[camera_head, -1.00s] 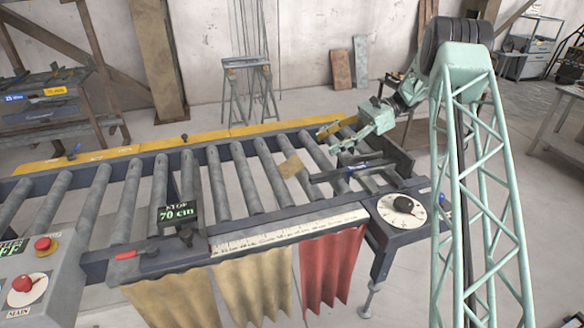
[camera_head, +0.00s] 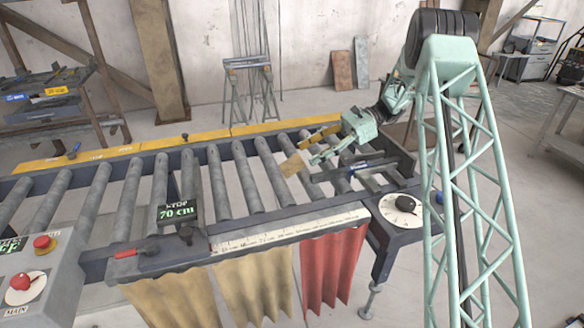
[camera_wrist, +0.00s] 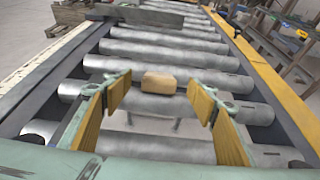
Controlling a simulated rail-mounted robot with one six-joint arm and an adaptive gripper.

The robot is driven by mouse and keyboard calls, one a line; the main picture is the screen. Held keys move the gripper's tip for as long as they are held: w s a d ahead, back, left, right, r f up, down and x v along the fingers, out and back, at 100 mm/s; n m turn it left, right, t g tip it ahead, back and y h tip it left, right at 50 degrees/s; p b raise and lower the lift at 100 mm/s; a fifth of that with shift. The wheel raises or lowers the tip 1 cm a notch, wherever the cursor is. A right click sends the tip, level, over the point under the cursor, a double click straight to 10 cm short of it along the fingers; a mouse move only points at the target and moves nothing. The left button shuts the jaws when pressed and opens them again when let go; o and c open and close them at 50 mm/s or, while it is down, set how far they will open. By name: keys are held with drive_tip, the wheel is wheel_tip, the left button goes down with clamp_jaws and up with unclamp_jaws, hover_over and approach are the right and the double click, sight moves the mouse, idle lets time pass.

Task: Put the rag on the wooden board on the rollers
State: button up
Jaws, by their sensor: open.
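A small tan wooden board (camera_head: 293,164) lies on the rollers toward the right end of the conveyor. In the wrist view it shows as a tan, block-like piece (camera_wrist: 160,82) centred ahead, between the fingers. My gripper (camera_head: 313,150) is open and empty, just right of the board in the head view. Its yellow-padded fingers (camera_wrist: 160,98) are spread wide and appear apart from the board. Three cloths hang from the conveyor's front edge: a tan one (camera_head: 172,303), a cream one (camera_head: 253,285) and a red one (camera_head: 330,268). I cannot tell which is the rag.
The roller conveyor (camera_head: 222,180) has a yellow rear rail (camera_head: 180,140) and a white ruler along its front. A control box (camera_head: 40,275) is at left, and a dial (camera_head: 402,206) is at right.

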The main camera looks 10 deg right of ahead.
sight(297, 159)
drive_tip(key=shift+a+f, duration=0.15)
drive_tip(key=shift+a, duration=0.1)
drive_tip(key=shift+a, duration=0.15)
drive_tip(key=shift+b+x, duration=0.55)
drive_tip(key=shift+x, duration=1.9)
drive_tip(key=shift+f, duration=0.1)
drive_tip(key=c, duration=1)
